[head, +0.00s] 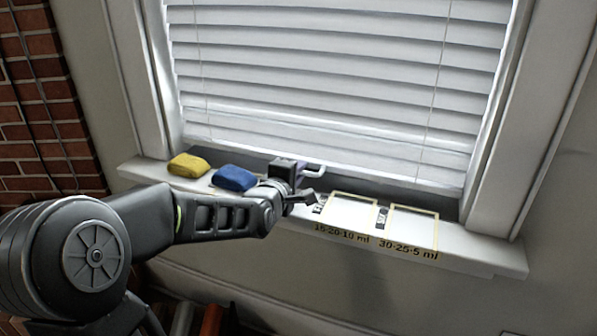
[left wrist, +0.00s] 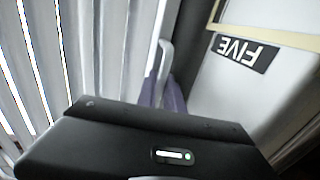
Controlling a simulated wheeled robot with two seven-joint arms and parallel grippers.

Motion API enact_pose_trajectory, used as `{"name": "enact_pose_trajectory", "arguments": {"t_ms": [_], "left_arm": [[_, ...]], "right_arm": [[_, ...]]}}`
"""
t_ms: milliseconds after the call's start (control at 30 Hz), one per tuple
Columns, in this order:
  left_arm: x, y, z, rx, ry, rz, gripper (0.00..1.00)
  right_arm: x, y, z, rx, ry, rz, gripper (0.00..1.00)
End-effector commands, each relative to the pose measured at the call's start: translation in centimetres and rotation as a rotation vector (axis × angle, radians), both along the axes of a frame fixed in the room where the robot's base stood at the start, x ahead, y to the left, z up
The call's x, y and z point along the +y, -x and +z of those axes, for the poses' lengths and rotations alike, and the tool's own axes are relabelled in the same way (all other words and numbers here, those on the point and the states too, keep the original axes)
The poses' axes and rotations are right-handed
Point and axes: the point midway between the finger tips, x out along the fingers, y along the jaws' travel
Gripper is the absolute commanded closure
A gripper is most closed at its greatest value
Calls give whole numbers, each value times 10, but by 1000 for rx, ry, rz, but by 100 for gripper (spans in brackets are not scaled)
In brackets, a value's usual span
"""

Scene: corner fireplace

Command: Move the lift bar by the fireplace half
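A pale U-shaped bar (head: 313,168), which I take for the lift bar, shows low at the window, just above the sill. It also shows in the left wrist view (left wrist: 164,58) beside the blinds. My left gripper (head: 306,180) is at this bar. In the left wrist view its two purple fingers (left wrist: 163,93) stand close together, with the lower end of the bar at or between them. Whether they press on it I cannot tell. The black gripper body hides the finger bases. My right gripper is in neither view.
A yellow pouch (head: 188,165) and a blue pouch (head: 234,178) lie on the white sill (head: 478,248), left of my gripper. Two framed pads (head: 352,208) (head: 410,228) with labels lie right of it. Closed blinds (head: 330,75) are behind; a brick wall (head: 45,100) is left.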

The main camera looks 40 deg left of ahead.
Motion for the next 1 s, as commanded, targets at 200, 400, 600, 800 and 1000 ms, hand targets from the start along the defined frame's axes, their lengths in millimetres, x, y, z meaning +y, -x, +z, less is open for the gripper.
{"name": "enact_pose_trajectory", "arguments": {"t_ms": [200, 400, 600, 800, 1000], "left_arm": [[0, 0, 0, 0, 0, 0, 100], [0, 0, 0, 0, 0, 0, 100], [0, 0, 0, 0, 0, 0, 100], [0, 0, 0, 1, 0, 0, 100], [0, 0, 0, 1, 0, 0, 100]], "right_arm": [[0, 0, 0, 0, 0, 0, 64], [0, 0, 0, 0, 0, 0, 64], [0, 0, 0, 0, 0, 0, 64], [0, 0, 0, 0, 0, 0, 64], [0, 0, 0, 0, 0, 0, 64]]}}
